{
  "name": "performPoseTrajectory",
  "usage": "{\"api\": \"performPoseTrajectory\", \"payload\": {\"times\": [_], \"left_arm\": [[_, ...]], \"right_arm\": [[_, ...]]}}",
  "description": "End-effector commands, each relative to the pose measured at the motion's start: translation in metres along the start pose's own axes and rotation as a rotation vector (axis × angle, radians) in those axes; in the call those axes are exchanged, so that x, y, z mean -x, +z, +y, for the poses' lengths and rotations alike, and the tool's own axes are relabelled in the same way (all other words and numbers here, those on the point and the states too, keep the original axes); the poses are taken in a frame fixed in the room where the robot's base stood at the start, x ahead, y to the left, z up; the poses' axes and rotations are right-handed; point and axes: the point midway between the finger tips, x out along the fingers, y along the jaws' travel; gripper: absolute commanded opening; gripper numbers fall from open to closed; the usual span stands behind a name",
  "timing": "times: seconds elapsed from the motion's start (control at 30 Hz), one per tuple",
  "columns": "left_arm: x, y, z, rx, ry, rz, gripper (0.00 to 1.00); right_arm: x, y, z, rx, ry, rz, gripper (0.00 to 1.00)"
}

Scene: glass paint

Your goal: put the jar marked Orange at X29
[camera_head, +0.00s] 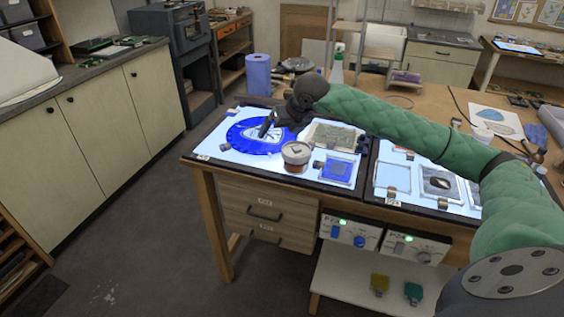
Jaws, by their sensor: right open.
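A jar (296,157) with a pale lid and reddish-brown contents stands upright near the front edge of the left light panel (215,142). Its marking is too small to read, so I cannot tell if it is the one marked Orange. My right gripper (267,127) is open and empty, above the round blue glass piece (252,137), behind and left of the jar and apart from it. My left gripper is out of view. Small tags lie on the panel edges and drawers; I cannot make out X29 on any of them.
A blue paper roll (258,75) stands at the back left of the table. A small blue framed pane (337,169) lies right of the jar, with a grey textured pane (334,135) behind. The right light panel holds framed panes (393,177). My green arm crosses above it.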

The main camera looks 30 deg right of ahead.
Motion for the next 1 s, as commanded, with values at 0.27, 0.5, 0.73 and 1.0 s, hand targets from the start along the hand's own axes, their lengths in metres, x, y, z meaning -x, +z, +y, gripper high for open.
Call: {"api": "performPoseTrajectory", "payload": {"times": [0.27, 0.5, 0.73, 1.0], "left_arm": [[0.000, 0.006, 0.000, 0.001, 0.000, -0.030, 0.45], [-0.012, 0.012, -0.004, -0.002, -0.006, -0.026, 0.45], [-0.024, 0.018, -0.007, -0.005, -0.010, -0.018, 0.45], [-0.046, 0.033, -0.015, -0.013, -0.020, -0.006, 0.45]], "right_arm": [[0.006, -0.023, -0.044, -0.045, -0.236, 0.118, 1.00], [-0.006, -0.028, -0.050, -0.067, -0.252, 0.132, 1.00], [-0.018, -0.030, -0.052, -0.065, -0.250, 0.129, 1.00], [-0.031, -0.037, -0.053, -0.066, -0.250, 0.131, 1.00]]}}
